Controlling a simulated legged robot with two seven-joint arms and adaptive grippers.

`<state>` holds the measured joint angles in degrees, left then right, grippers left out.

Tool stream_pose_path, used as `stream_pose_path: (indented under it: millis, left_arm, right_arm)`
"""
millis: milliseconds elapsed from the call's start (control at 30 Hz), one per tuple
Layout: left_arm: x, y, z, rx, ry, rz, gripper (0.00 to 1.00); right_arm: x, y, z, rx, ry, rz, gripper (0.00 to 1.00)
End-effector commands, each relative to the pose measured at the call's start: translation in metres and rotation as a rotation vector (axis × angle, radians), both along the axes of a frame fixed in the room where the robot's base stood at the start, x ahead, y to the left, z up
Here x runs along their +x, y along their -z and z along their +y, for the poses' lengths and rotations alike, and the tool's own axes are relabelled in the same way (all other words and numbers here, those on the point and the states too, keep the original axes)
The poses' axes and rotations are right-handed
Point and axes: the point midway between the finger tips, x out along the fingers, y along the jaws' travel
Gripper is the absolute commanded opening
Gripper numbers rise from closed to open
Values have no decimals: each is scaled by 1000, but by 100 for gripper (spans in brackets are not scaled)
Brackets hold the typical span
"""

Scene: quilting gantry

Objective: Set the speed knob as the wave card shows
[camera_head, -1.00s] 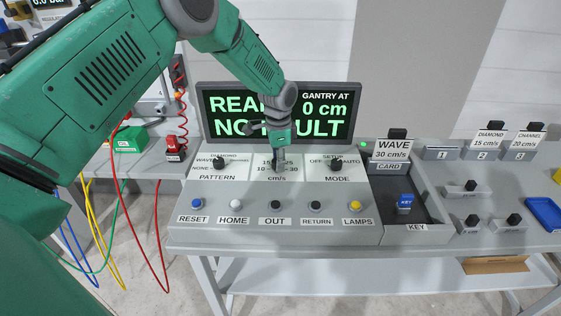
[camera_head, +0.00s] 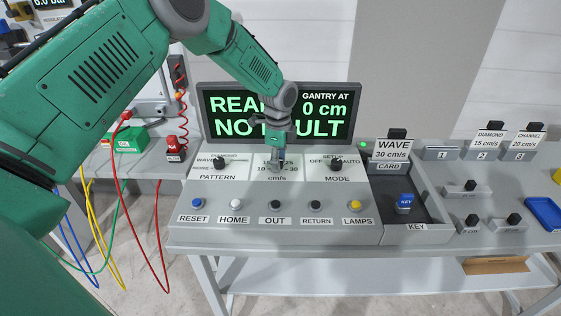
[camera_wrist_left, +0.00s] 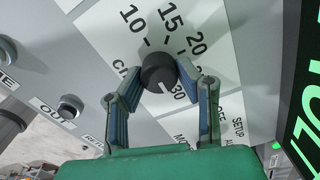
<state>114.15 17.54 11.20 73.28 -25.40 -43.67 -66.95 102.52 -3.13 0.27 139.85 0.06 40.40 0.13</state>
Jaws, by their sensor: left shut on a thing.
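The speed knob (camera_wrist_left: 158,72) is a round black knob in the left wrist view, with 10, 15, 20 and 30 around it. A pale mark on it appears to face the 30. My left gripper (camera_wrist_left: 160,88) is shut on the knob, one finger on each side. In the head view my left gripper (camera_head: 277,163) hides the knob and part of the speed panel (camera_head: 258,176). The wave card (camera_head: 393,151) stands in the card holder and reads WAVE 30 cm/s. My right gripper is not in view.
The pattern knob (camera_head: 219,163) and mode knob (camera_head: 337,163) flank the speed panel. A row of buttons, including the yellow lamps button (camera_head: 354,206), runs along the front. The screen (camera_head: 330,122) behind is partly covered by my arm. A blue key (camera_head: 404,203) lies right.

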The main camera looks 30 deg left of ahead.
Motion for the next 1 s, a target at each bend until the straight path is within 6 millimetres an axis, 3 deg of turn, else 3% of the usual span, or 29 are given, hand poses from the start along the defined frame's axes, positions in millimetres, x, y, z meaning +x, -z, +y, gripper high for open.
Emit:
stream_pose_path:
  millis: [300,333,367,400,767,1000]
  left_arm:
    - [4,-4,6,7,-2,-11,0]
    - [4,-4,6,7,-2,-11,36]
    - [4,-4,6,7,-2,-11,46]
    - [4,-3,5,6,-2,-11,49]
    - [3,-6,1,4,0,-5,49]
    - [3,-47,1,5,-1,-9,49]
  right_arm:
    - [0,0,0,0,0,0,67]
    - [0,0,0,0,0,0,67]
    - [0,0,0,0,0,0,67]
    - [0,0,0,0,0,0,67]
    - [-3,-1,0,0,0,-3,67]
    - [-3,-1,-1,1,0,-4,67]
